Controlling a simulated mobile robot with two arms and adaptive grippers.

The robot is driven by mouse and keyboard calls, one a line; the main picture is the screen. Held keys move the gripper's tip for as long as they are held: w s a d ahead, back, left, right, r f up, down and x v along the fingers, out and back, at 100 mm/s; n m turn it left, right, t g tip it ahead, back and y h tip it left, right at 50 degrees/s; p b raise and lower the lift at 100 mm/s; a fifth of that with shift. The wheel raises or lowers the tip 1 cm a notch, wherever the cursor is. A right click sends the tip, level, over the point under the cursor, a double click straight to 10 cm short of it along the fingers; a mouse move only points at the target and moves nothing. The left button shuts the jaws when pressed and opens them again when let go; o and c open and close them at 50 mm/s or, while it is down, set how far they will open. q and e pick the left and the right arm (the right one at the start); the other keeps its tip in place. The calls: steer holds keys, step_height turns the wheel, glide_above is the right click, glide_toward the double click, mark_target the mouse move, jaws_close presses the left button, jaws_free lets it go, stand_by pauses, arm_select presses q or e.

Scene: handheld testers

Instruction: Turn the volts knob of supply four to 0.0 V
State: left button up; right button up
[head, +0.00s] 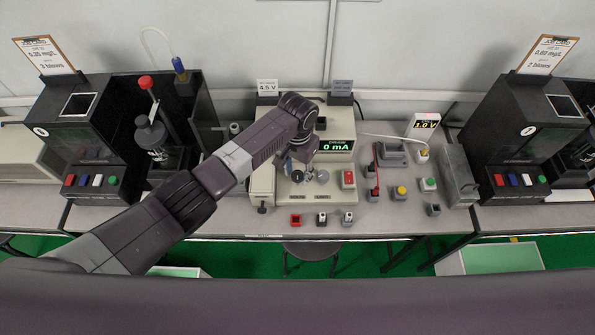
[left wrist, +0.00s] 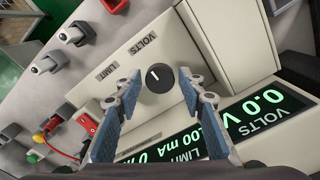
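The volts knob (left wrist: 159,77) is round and black with a white pointer line, beside a VOLTS label (left wrist: 142,43) in the left wrist view. My left gripper (left wrist: 158,82) is open, with one blue-padded finger on each side of the knob. Narrow gaps seem to show between pads and knob. The supply's volts display (left wrist: 268,108) reads 0.0 V in green digits; the limit display (left wrist: 190,143) is partly hidden by a finger. In the head view, my left arm and gripper (head: 300,170) cover part of the cream supply (head: 264,135). My right gripper is not in view.
A red switch (head: 348,179) sits on the supply's right front. Several small sockets stand before it, and a box with a yellow button (head: 400,191) stands to the right. Black testers flank the bench, left (head: 90,145) and right (head: 515,145).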

mark_target(298, 174)
arm_select(q)
steer(key=shift+o, duration=0.4)
step_height(298, 174, up, 12)
stand_by(0.4)
stand_by(0.3)
